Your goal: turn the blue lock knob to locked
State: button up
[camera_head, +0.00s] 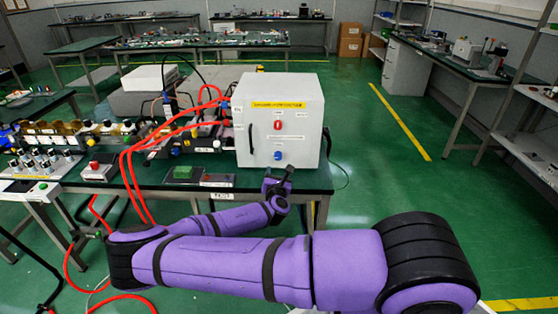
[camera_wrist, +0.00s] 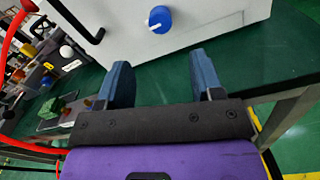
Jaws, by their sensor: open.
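The blue lock knob (camera_head: 278,155) sits low on the front of a white box (camera_head: 252,140), below a red knob (camera_head: 278,125). In the wrist view the blue knob (camera_wrist: 160,19) shows a white pointer mark directed to its lower left. My gripper (camera_wrist: 163,82) is open and empty, its two blue-grey fingers apart. The knob lies beyond the fingertips, near the middle of the gap, and is not touched. In the head view my gripper (camera_head: 277,183) is small and dark, just below the box front.
Red hoses (camera_head: 128,165) hang at the left. The floor at right is clear.

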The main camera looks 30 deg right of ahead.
aim_at(278, 158)
jog(key=x, duration=0.9)
jog(key=shift+w+d, duration=0.1)
jog(key=c, duration=0.9)
